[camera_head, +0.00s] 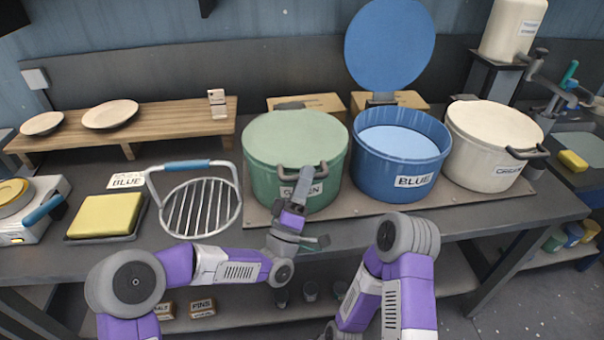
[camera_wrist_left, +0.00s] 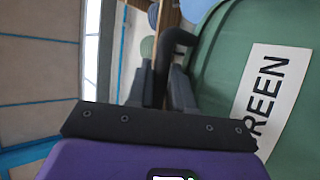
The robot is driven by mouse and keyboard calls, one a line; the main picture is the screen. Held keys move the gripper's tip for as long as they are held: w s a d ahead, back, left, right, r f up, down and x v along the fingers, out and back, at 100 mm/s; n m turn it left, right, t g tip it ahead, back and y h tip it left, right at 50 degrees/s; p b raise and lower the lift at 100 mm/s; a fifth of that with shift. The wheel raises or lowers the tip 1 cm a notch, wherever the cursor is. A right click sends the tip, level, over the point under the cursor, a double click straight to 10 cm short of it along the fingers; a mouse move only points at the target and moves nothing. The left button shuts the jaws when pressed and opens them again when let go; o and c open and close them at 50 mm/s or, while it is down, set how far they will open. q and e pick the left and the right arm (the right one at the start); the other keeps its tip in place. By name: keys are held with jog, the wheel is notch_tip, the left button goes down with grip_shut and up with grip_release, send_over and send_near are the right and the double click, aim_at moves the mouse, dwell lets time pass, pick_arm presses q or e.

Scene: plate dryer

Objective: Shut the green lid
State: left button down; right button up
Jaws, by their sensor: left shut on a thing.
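The green lid (camera_head: 296,137) lies flat across the top of the green pot (camera_head: 262,178), with no gap that I can make out at the rim. A dark handle (camera_head: 285,174) sticks out at the front, above the label reading GREEN. In the left wrist view, the gripper fingers (camera_wrist_left: 164,88) close around the dark handle bar (camera_wrist_left: 176,38), beside the pot's labelled green wall (camera_wrist_left: 225,70). My right arm shows at the lower right, but its gripper does not.
The blue pot (camera_head: 365,162) stands to the right, its blue lid (camera_head: 388,45) upright behind it. A cream pot (camera_head: 490,135) with its lid down is farther right. A wire rack (camera_head: 200,205) and yellow sponge (camera_head: 104,215) lie left.

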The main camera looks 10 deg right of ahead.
pick_arm(q)
jog(key=shift+f, duration=0.2)
jog(key=c, duration=1.4)
grip_release()
jog(key=shift+w, duration=0.1)
jog(key=v, duration=0.7)
jog(key=shift+s+a+f, duration=0.1)
jog(key=shift+s+a, duration=0.1)
jog(key=shift+s, duration=0.05)
jog(key=shift+d, duration=0.1)
